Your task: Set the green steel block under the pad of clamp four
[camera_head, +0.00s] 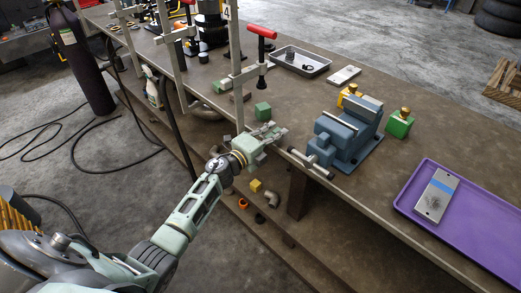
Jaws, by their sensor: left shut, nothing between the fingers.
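The green steel block (263,111) sits on the brown table near its front edge. Clamp four (238,75) stands at the table edge, with a "4" label, a red T-handle (261,31) and a dark spindle ending in a pad (262,85). In the picture the block is below the pad with a gap between them; I cannot tell if it is exactly under it. My left gripper (281,131) is shut and empty, just in front of the block at the table edge, apart from it. My right gripper is out of view.
A blue vise (347,133) stands right of my gripper, with a green block with a brass top (399,123) beside it. A grey tray (301,62) is behind. A purple tray (466,222) lies at right. More clamp uprights (168,55) line the edge at left.

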